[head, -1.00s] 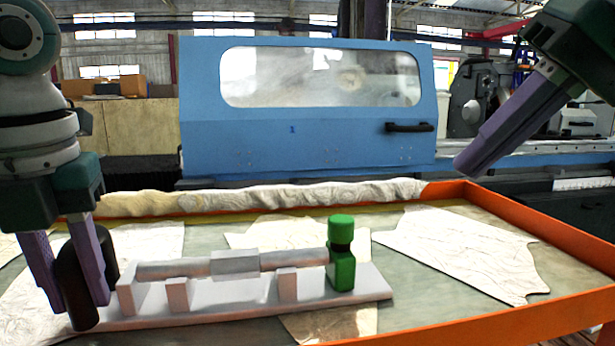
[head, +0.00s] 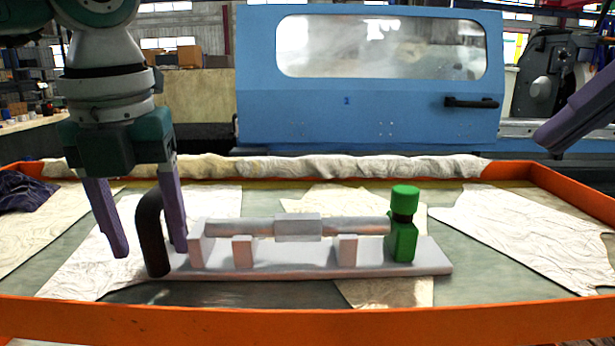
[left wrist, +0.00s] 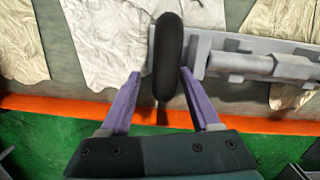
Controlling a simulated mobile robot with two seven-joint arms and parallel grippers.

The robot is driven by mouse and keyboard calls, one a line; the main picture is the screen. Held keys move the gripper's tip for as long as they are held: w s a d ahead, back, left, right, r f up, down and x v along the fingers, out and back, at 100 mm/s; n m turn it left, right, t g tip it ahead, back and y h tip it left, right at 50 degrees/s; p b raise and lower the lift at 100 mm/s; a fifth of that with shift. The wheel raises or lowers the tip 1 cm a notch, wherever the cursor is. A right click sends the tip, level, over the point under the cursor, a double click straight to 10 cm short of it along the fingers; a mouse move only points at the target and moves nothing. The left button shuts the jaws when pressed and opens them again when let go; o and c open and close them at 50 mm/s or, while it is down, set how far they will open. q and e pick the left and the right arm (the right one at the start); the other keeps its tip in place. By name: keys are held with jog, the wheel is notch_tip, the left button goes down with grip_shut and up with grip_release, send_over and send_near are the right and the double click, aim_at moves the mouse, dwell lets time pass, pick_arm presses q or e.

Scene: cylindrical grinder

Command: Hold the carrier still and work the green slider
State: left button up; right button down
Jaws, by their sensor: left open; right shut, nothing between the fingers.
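The carrier (head: 300,267) is a pale grey base with posts bearing a horizontal rod, lying on the tray. A black arched handle (head: 151,235) stands at its left end. The green slider (head: 402,240), a green block with a dark neck and green cap, is at the right end of the rod. My left gripper (head: 147,250) is open, with its purple fingers on either side of the handle. The left wrist view shows the handle (left wrist: 168,55) between the fingers, close to the right one. My right gripper (head: 545,140) is shut and empty, high at the right edge, away from the slider.
The carrier lies in a tray with an orange rim (head: 300,318) and pale crumpled sheets (head: 535,225). A rolled cloth (head: 270,167) lies along the back rim. A blue machine cover (head: 370,110) stands behind. The tray right of the slider is free of tall objects.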

pick_arm(q)
notch_tip(320, 180, up, 12)
jog(key=s, duration=0.1)
jog(key=shift+s+f, duration=0.15)
jog(key=shift+d, duration=0.15)
